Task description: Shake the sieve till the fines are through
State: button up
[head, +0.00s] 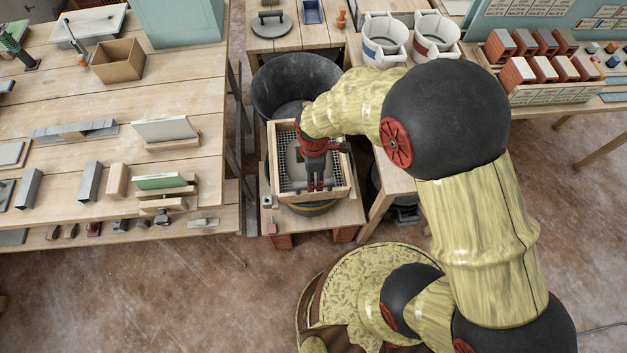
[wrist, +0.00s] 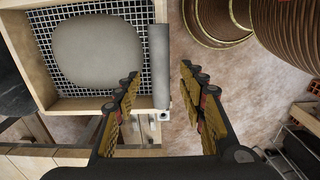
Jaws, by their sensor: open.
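The sieve (head: 344,180) is a square wooden frame with a wire mesh, standing over a bucket (head: 313,209) that is mostly hidden. In the wrist view the sieve (wrist: 85,105) fills the upper left. A smooth grey heap (wrist: 100,48) covers the middle of its mesh, with bare mesh around it. A grey bar-like handle (wrist: 160,60) runs along one side of the frame. My gripper (head: 318,186) is over the front of the sieve. In the wrist view my gripper (wrist: 162,74) is open, with its fingers on either side of the handle; contact is not visible.
A large black tub (head: 295,85) stands behind the sieve. The left workbench (head: 60,165) holds blocks and a cardboard box (head: 117,60). White buckets (head: 385,40) stand at the back. A right-hand bench carries brick-coloured blocks (head: 530,70). The floor (head: 150,290) in front is clear.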

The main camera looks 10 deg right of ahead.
jog(key=shift+f, duration=1.6)
jog(key=shift+c, duration=0.6)
grip_shut()
